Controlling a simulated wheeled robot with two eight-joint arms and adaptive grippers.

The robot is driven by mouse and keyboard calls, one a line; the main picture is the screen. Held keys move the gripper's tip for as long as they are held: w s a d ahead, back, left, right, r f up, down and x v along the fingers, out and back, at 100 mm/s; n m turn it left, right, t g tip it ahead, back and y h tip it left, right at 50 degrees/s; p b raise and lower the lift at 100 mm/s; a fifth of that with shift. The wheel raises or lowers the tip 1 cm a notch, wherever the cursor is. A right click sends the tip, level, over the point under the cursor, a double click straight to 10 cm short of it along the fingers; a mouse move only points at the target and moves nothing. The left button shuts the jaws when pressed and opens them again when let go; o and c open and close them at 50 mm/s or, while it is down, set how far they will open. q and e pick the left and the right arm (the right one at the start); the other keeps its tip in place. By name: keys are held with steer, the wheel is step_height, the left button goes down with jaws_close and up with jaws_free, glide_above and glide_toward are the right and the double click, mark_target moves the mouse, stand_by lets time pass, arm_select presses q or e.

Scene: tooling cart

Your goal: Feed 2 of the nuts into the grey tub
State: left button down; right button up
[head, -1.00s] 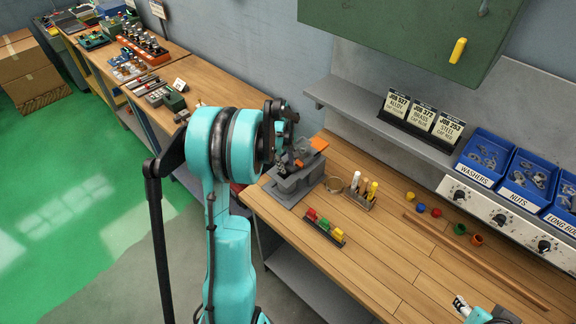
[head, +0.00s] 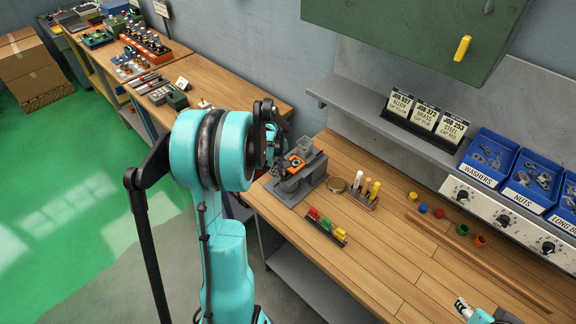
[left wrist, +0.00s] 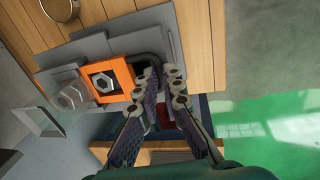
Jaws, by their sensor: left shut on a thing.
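The grey feeder (head: 312,182) stands at the near left corner of the bench. Its orange slide (head: 295,162) also shows in the left wrist view (left wrist: 122,73), with a hexagonal nut (left wrist: 105,82) in its opening. Another hex shape shows on the grey part beside it. My left gripper (left wrist: 162,78) is shut at the slide's near end, apparently on its dark end piece; the fingers hide the grip. A dark grey rounded tub (head: 290,184) seems to sit at the feeder's front, partly hidden. My right gripper (head: 462,305) is at the bottom right, too small to read.
Blue bins (head: 487,158) sit at the back right. The front middle of the bench is clear.

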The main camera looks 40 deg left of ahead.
arm_select(q)
steer(key=s, duration=0.4)
steer(key=shift+s+a, duration=0.15)
steer(key=shift+s, duration=0.15)
steer(key=c, duration=1.6)
jaws_free()
steer(key=shift+s, duration=0.15)
steer(key=shift+c, duration=0.2)
step_height(320, 180, up, 12)
steer(key=s, duration=0.1)
steer(key=shift+s+a, duration=0.2)
steer(key=shift+s, duration=0.2)
